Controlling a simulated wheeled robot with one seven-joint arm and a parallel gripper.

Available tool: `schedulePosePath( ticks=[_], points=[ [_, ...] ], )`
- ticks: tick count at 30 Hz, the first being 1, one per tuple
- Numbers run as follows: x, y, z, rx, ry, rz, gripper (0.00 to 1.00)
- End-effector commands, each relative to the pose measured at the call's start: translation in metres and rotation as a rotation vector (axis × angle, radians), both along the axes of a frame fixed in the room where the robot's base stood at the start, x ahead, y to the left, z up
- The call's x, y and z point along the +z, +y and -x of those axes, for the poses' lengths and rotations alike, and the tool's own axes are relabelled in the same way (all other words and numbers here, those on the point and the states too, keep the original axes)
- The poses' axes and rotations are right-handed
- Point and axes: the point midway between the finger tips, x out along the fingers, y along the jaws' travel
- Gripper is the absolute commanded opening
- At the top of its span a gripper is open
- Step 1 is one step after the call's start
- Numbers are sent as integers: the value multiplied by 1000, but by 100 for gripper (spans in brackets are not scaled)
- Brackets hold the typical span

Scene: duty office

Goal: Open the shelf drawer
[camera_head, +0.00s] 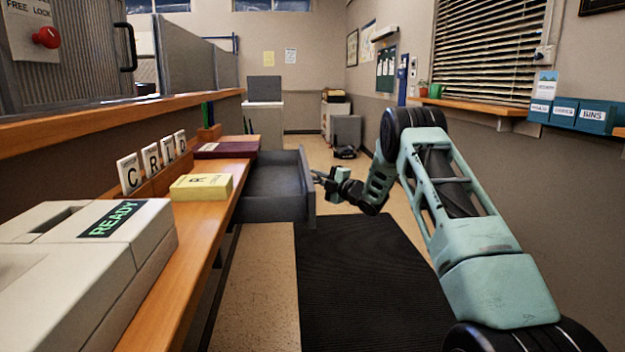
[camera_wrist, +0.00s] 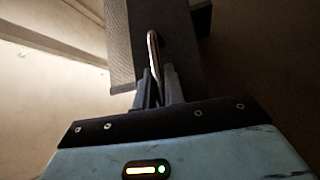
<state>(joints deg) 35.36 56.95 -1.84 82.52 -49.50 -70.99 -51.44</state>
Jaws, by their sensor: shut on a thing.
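The shelf drawer (camera_head: 307,188) is a dark grey drawer under the wooden counter on the left. It stands pulled out to the right, and its open inside shows in the head view. My gripper (camera_head: 318,175) is at the drawer's front face. In the wrist view the metal bar handle (camera_wrist: 153,50) runs down between the fingers of my gripper (camera_wrist: 158,80), which are shut on it. The dark drawer front (camera_wrist: 178,45) is just behind the handle. The fingertips are small and hard to make out in the head view.
The wooden counter (camera_head: 205,232) holds a printer-like machine (camera_head: 90,250) marked READY, a yellow pad (camera_head: 202,187), letter cards (camera_head: 152,165) and a dark red book (camera_head: 226,149). A black mat (camera_head: 370,270) lies on the floor below. A wall shelf with blue bins (camera_head: 578,114) is at right.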

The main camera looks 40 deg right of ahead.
Motion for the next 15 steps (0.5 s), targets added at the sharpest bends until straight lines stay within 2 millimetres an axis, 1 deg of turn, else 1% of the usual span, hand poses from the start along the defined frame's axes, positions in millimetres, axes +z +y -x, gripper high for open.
schedulePosePath(
  ticks=[6,7,9,15],
  points=[
    [-1,0,0,0,2,0,0],
    [-1,0,0,0,2,0,16],
    [-1,0,0,0,2,0,32],
    [-1,0,0,0,1,0,32]
  ],
)
